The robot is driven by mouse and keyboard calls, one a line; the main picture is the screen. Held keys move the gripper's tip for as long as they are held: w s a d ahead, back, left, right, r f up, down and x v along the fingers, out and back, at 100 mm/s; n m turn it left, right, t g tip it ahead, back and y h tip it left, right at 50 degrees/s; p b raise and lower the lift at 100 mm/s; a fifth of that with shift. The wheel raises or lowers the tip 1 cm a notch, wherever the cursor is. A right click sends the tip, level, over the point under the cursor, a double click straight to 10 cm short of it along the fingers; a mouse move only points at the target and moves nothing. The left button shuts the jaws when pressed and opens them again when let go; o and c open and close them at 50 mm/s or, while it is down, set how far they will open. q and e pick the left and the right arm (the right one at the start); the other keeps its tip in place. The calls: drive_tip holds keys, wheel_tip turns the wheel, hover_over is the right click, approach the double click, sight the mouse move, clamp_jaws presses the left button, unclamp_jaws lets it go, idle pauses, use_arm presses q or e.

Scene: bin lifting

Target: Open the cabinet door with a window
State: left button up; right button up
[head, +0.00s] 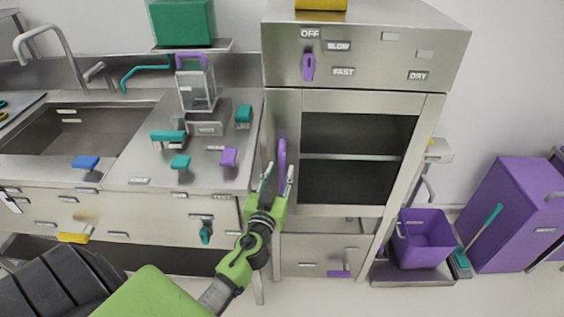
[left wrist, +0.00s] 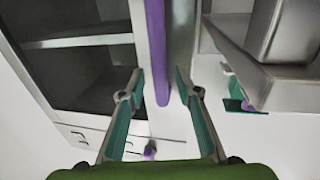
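The cabinet door (head: 408,190) has a metal frame around a dark window (head: 345,180) with a shelf behind it. It looks shut. Its vertical purple handle (head: 282,155) is on the door's left side. My left gripper (head: 277,176) is open at the handle's lower part. The window (left wrist: 75,75) shows at left in that view. My right gripper is not in view.
A metal counter (head: 135,178) with a sink (head: 80,130) and teal, purple and blue handles stands left of the cabinet. A drawer (head: 305,255) is under the door.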

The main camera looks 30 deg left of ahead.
sight(281, 169)
use_arm(q)
drive_tip(key=shift+x, duration=1.55)
drive_tip(key=shift+c, duration=0.5)
clamp_jaws()
